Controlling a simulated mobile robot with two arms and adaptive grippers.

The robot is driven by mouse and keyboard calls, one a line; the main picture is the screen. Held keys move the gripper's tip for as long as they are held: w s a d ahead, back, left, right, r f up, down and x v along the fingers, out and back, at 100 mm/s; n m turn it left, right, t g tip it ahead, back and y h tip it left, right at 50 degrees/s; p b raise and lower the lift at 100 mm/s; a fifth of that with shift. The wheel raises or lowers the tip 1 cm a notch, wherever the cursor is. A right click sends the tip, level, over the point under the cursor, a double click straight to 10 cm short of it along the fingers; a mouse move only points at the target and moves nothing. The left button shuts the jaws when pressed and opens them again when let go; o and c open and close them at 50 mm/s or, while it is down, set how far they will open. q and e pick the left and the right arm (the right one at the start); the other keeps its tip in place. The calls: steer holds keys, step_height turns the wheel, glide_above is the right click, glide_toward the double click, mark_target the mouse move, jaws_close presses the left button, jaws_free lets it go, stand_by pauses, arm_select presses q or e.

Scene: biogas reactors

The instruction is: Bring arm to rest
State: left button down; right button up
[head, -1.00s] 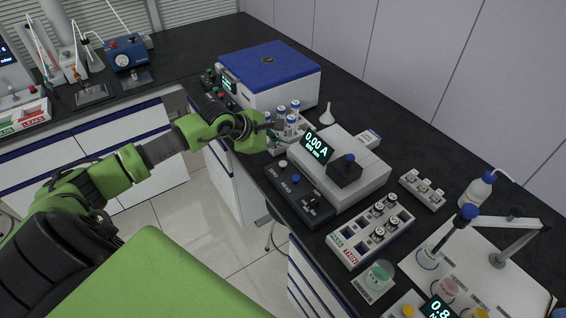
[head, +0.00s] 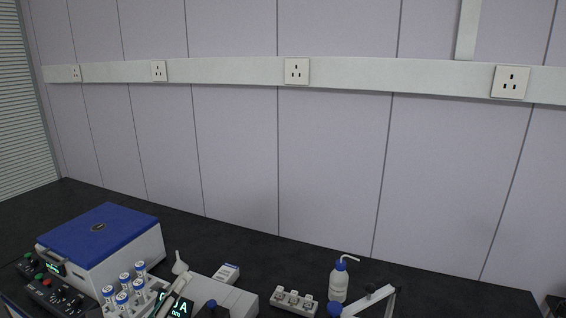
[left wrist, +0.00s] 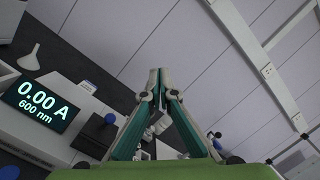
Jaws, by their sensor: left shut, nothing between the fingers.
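My left gripper (left wrist: 157,76) shows in the left wrist view with its fingertips together and nothing between them. In the head view only its tip (head: 174,292) shows at the bottom edge, in front of the grey photometer (head: 236,299). The rest of the left arm is out of the head view. The photometer display (left wrist: 42,101) reads 0.00 A, 600 nm in the left wrist view. My right gripper is in neither view.
A blue-lidded centrifuge (head: 100,236) stands at the left, with blue-capped tubes (head: 124,281) in front. A funnel (head: 179,263), small grey rack (head: 294,301) and wash bottle (head: 339,281) stand on the black bench (head: 440,285). A panelled wall (head: 330,160) rises behind.

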arm_select(q)
steer(key=s+a+f+n+g+y, duration=0.4)
steer(key=f+n, duration=0.3)
steer(key=n, duration=0.4)
steer(key=s+a+f+n+g+y, duration=0.2)
steer(key=s+a+f+n+y, duration=0.4)
steer(key=n, duration=0.4)
steer(key=s+d+f+n+g+h, duration=0.2)
steer(key=s+d+f+n+g, duration=0.3)
steer(key=s, duration=0.6)
steer(key=s+d+f+n+g+h, duration=0.2)
steer(key=s+d+f+g, duration=0.3)
steer(key=s+d+f, duration=0.4)
step_height(320, 180, down, 26)
steer(key=s+a+b, duration=0.2)
steer(key=a, duration=0.1)
steer(key=s+a+f+g+b, duration=0.2)
steer(key=s+f, duration=1.5)
steer(key=f, duration=0.2)
steer(key=shift+s+a+f, duration=0.15)
steer(key=shift+s+a, duration=0.1)
steer(key=shift+a, duration=0.1)
